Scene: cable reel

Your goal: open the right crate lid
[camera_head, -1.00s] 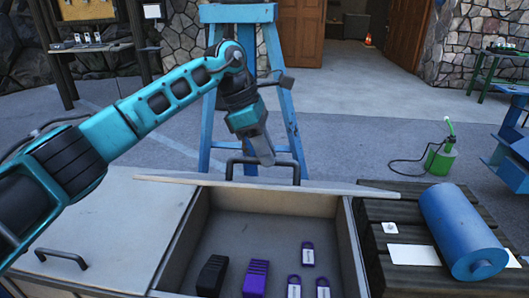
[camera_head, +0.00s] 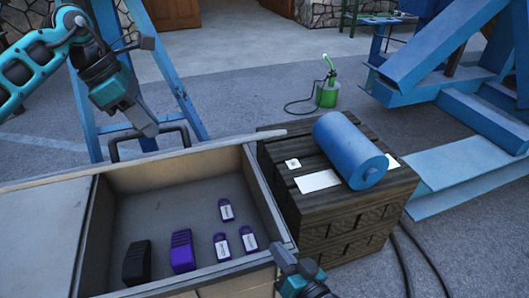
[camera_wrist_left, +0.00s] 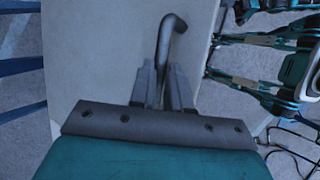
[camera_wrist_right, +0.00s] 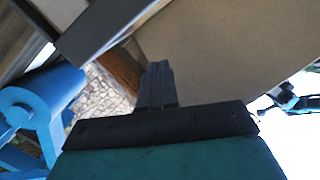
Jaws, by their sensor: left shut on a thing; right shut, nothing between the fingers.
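The right crate lid (camera_head: 235,143) stands raised at the back of the open crate compartment (camera_head: 98,235), seen nearly edge-on in the head view. Its dark handle (camera_head: 181,128) sticks up behind the edge. My left gripper (camera_head: 149,130) is shut on this handle; the left wrist view shows the fingers (camera_wrist_left: 163,88) at the handle (camera_wrist_left: 172,35) against the pale lid panel (camera_wrist_left: 95,50). My right gripper (camera_head: 284,255) is shut and empty at the crate's front right corner. In the right wrist view its fingers (camera_wrist_right: 157,85) are together before a pale panel.
A black block (camera_head: 136,263), a purple block (camera_head: 182,252) and several purple tags (camera_head: 226,210) lie inside the crate. A closed pale lid (camera_head: 35,240) is at left. A blue cylinder (camera_head: 347,145) lies on a dark wooden crate (camera_head: 345,215) at right. A blue frame (camera_head: 450,60) stands behind.

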